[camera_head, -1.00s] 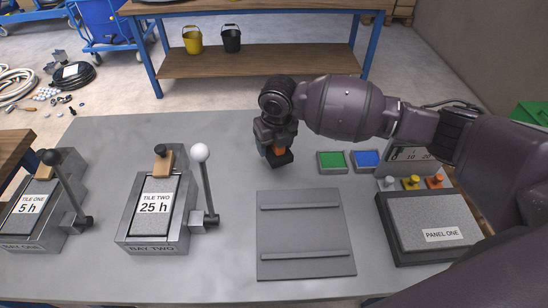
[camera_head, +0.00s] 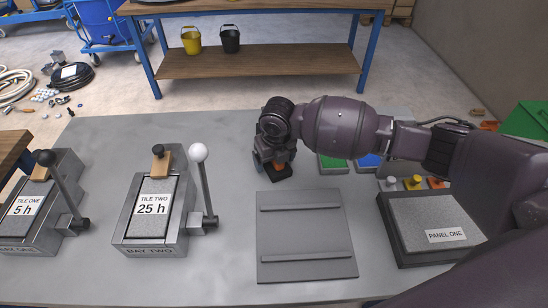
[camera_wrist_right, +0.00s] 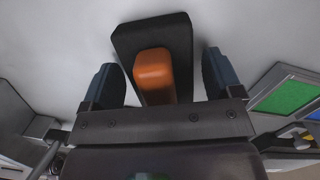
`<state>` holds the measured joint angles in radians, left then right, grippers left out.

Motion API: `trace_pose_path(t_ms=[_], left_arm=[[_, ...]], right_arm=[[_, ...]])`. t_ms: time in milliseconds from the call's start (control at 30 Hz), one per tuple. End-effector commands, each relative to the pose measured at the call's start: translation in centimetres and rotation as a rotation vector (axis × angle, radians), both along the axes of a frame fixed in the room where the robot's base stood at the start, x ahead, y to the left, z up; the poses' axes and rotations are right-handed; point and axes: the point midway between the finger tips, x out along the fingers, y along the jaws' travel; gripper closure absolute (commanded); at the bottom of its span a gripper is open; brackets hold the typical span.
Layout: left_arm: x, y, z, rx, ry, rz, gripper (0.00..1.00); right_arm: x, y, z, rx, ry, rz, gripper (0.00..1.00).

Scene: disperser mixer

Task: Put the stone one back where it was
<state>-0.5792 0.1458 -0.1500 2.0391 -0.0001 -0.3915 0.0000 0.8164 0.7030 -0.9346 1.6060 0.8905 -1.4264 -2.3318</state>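My right gripper (camera_head: 272,165) is over the table behind the grey ridged plate. In the right wrist view its two dark fingers (camera_wrist_right: 160,85) are spread, with gaps either side of an orange handle. The handle (camera_wrist_right: 154,70) stands on a black block (camera_wrist_right: 152,35); the block also shows under the gripper in the head view (camera_head: 283,174). A speckled stone-like slab labelled PANEL ONE (camera_head: 430,216) lies in a dark tray (camera_head: 406,256) at the right. Speckled tiles TILE ONE (camera_head: 25,207) and TILE TWO (camera_head: 153,208) sit in grey metal trays at the left. My left gripper is out of view.
The grey plate with two ridges (camera_head: 305,235) lies bare in the middle. Green (camera_head: 332,164) and blue (camera_head: 368,161) pads are partly behind my right arm. Upright levers with a black knob (camera_head: 46,158) and a white knob (camera_head: 198,152) stand beside the tile trays.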

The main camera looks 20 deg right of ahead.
Motion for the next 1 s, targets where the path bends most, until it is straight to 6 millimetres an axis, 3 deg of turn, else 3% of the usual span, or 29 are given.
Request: trace_pose_path(t_ms=[267,433,1000], left_arm=[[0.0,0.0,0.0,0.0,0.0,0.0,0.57],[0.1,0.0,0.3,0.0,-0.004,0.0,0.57],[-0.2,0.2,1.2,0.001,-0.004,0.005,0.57]], right_arm=[[0.0,0.0,0.0,0.0,0.0,0.0,0.11],[0.0,0.0,1.1,0.0,-0.003,0.0,0.11],[-1.2,-0.2,10.9,0.0,-0.003,0.0,0.11]])
